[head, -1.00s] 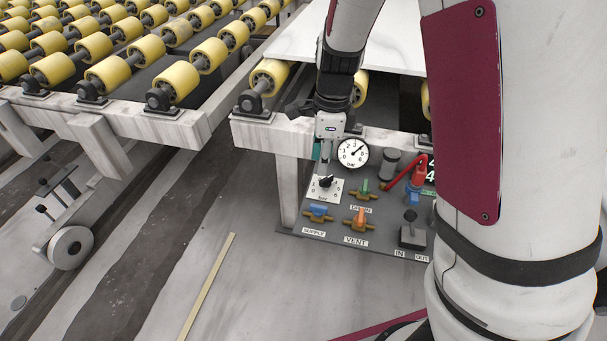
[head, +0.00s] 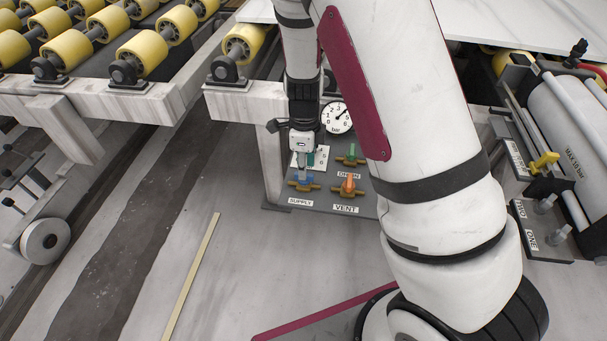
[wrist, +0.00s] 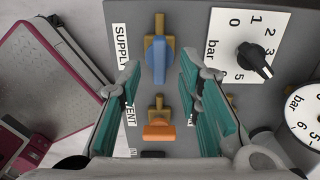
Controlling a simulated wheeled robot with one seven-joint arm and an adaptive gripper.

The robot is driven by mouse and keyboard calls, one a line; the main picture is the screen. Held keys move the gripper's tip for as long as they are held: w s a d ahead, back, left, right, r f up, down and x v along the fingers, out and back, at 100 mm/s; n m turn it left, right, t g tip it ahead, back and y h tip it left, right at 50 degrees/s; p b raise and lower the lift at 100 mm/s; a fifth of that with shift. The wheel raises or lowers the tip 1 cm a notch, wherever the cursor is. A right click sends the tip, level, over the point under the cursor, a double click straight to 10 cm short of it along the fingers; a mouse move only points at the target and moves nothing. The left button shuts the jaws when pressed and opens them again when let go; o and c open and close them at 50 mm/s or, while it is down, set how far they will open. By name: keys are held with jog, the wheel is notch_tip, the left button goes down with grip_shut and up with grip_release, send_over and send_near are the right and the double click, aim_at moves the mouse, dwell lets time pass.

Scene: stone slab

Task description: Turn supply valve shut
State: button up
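The supply valve has a blue handle (wrist: 159,58) on a brass body, beside the SUPPLY label (wrist: 121,46) in the wrist view. In the head view the blue handle (head: 304,179) shows just below my gripper (head: 304,160). In the wrist view my gripper (wrist: 160,92) is open, with teal finger pads at left and right. The blue handle lies between and beyond the fingertips, and nothing is held. The handle appears in line with its brass body in the wrist view. Whether a finger touches it cannot be told.
The orange vent valve (wrist: 158,130) sits close to the supply valve. The green drain valve (head: 351,154), pressure gauge (head: 337,117) and dial knob (wrist: 255,60) are also near. A roller frame (head: 110,110) stands left.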

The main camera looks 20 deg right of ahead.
jog(key=shift+f+b, duration=0.35)
jog(key=shift+f, duration=1.1)
grip_shut()
